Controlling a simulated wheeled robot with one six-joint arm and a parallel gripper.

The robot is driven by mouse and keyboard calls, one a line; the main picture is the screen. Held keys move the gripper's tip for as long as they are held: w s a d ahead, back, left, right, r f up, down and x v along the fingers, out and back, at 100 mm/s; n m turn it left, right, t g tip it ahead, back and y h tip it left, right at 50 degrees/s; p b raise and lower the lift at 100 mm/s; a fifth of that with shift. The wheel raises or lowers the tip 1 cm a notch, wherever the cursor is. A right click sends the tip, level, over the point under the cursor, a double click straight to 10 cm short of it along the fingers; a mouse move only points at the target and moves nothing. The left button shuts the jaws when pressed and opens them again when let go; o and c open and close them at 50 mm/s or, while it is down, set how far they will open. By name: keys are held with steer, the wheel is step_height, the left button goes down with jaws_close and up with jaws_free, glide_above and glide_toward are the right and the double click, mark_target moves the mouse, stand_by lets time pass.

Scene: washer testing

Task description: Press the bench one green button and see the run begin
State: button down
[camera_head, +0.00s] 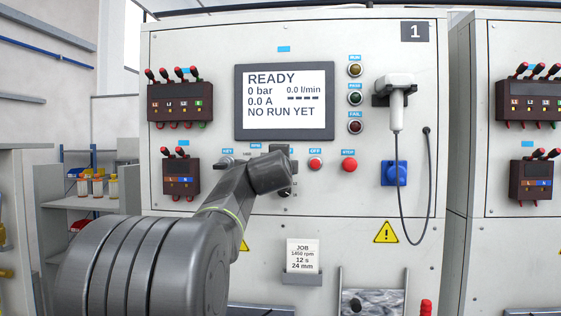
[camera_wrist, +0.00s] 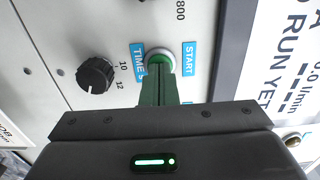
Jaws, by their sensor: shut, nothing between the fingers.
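Bench one's panel (camera_head: 220,80) carries a "1" plate. Its screen (camera_head: 284,103) reads READY, 0 bar, 0.0 l/min and 0.0 A, with a last line starting NO RUN. The green button (camera_wrist: 158,54), in a pale ring beside a START label, shows in the wrist view; in the head view my arm hides it. My gripper (camera_wrist: 161,70) is shut and empty, its fingertips right at the button and overlapping its lower part. I cannot tell whether they touch or press it. In the head view my gripper (camera_head: 280,152) is in front of the panel below the screen.
A black knob (camera_wrist: 96,75) is beside the button in the wrist view. Red OFF (camera_head: 315,163) and STEP (camera_head: 349,164) buttons sit right of my gripper. The RUN lamp (camera_head: 355,70) looks unlit. A corded handpiece (camera_head: 396,100) hangs at the right.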

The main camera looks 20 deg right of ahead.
steer(key=shift+w, duration=0.1)
stand_by(0.3)
steer(key=shift+w+d+r+b, duration=0.15)
steer(key=shift+w+d+b, duration=0.15)
steer(key=shift+w+b, duration=0.25)
steer(key=shift+s, duration=0.15)
steer(key=b+v, duration=0.5)
steer(key=v, duration=0.9)
steer(key=shift+s, duration=0.1)
stand_by(0.8)
